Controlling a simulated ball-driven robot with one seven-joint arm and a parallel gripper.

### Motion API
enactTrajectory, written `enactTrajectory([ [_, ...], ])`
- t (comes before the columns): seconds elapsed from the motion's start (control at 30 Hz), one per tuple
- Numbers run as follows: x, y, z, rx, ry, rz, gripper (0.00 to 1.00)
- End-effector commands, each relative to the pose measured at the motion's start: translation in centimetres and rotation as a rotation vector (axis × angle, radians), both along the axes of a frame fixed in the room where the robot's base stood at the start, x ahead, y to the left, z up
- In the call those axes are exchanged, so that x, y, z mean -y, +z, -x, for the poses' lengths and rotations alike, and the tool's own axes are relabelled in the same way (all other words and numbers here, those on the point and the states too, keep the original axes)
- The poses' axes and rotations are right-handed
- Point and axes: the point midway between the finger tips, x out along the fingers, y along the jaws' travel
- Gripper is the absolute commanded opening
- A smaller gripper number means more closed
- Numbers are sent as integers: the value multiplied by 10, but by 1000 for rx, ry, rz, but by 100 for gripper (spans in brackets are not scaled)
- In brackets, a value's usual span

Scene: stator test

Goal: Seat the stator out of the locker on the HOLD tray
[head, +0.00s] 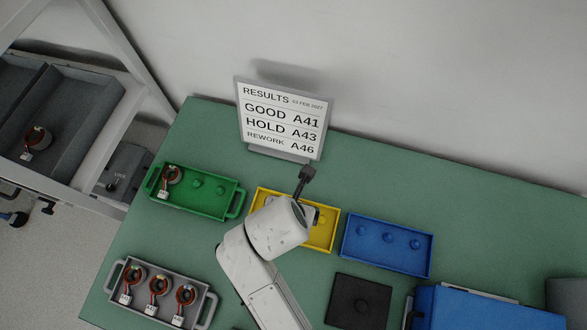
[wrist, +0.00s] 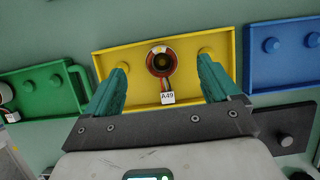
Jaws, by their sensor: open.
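In the wrist view a stator (wrist: 160,61), a dark ring with copper windings and a white tag that seems to read A49, is at the middle of the yellow tray (wrist: 108,60). I cannot tell whether it sits fully on a peg. A yellow peg shows on each side. My gripper (wrist: 162,63) is open over this tray, one teal finger on each side of the stator, with gaps. In the head view my arm hides the stator and part of the yellow tray (head: 325,246). Another stator (head: 37,140) lies in a grey bay at far left. No tray label is readable.
The green tray (head: 234,194) holds one stator (head: 172,179). The blue tray (head: 374,263) has bare pegs. A grey tray (head: 209,309) holds three stators. A results sign (head: 281,119) lists HOLD A43. A black block (head: 358,301) and blue case (head: 470,309) stand at front right.

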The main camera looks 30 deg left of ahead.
Motion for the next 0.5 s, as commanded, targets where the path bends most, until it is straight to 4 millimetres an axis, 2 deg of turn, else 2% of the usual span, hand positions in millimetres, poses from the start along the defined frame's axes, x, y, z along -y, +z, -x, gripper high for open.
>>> enactTrajectory([
  [0.07, 0, 0, 0, 0, 0, 0, 97],
  [0.33, 0, 1, 1, -1, 0, 0, 97],
  [0.5, 1, 15, 6, 1, 0, -1, 97],
])
